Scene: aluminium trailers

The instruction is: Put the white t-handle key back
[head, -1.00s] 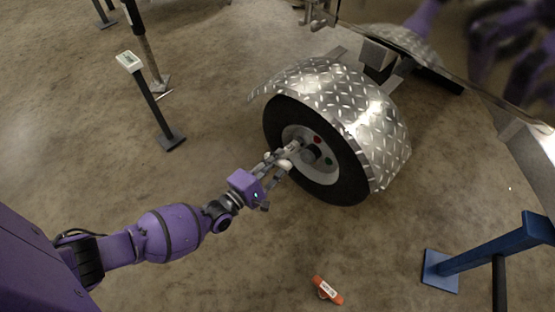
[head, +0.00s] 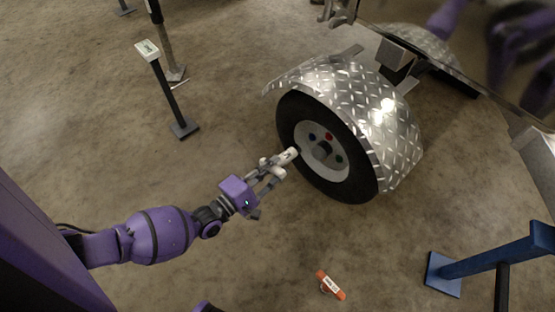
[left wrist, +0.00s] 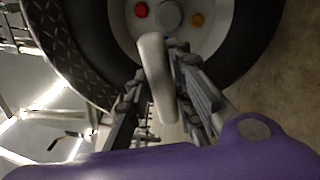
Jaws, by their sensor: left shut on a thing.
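My left gripper (head: 272,168) is shut on the white t-handle key (head: 287,156), just left of the trailer wheel (head: 323,151). A small gap shows between the key and the wheel hub. In the left wrist view, the key's pale rounded bar (left wrist: 156,75) stands between the fingers, with the wheel's rim behind it. The fingers hide part of the key. Several coloured nuts, including a red one (head: 328,136), show on the wheel's hub. My right gripper is out of view.
A diamond-plate fender (head: 385,115) covers the wheel's top. A dark post with a white, sign-like top (head: 147,49) stands at the upper left. A blue stand (head: 500,250) is at the lower right. An orange object with a white label (head: 330,285) lies on the floor. Floor between is clear.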

